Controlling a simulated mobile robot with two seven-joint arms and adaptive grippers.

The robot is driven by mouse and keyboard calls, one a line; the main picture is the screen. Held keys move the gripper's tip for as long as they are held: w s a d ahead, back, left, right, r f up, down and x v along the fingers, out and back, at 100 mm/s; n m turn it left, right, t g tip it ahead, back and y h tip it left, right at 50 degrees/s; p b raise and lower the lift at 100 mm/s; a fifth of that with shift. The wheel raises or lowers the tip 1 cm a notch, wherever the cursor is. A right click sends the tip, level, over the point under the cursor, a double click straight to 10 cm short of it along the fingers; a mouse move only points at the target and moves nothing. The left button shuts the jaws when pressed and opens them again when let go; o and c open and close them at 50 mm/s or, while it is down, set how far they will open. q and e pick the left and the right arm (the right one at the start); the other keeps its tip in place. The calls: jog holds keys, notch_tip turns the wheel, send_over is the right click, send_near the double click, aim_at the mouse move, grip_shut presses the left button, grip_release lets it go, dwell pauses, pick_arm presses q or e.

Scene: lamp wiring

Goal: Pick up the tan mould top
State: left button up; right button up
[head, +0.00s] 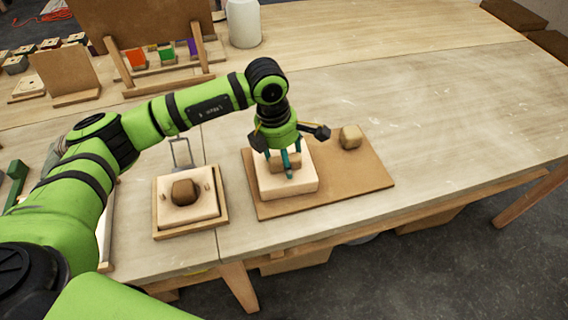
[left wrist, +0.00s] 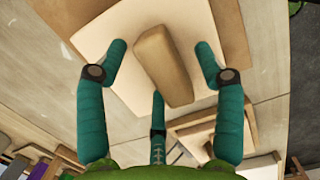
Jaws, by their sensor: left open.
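The tan mould top appears to be the pale square slab (head: 305,185) with a tan bar-shaped grip (left wrist: 165,65) on its upper face. It rests on a brown board (head: 350,182). My left gripper (head: 285,160) is directly above it, pointing down. In the left wrist view its teal fingers (left wrist: 160,72) are spread, two on either side of the bar and one near its lower end. There are gaps between the side fingers and the bar. In the head view the fingers partly hide the bar. My right gripper is not in view.
A wooden tray (head: 222,229) left of the board holds a pale block (head: 168,212) with a brown lump (head: 184,192) and small pegs. A white jar (head: 243,22) stands behind. The table's right side is clear.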

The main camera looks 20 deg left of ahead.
pick_arm(q)
grip_shut()
jog(key=shift+r, duration=0.15)
jog(key=shift+w, duration=0.1)
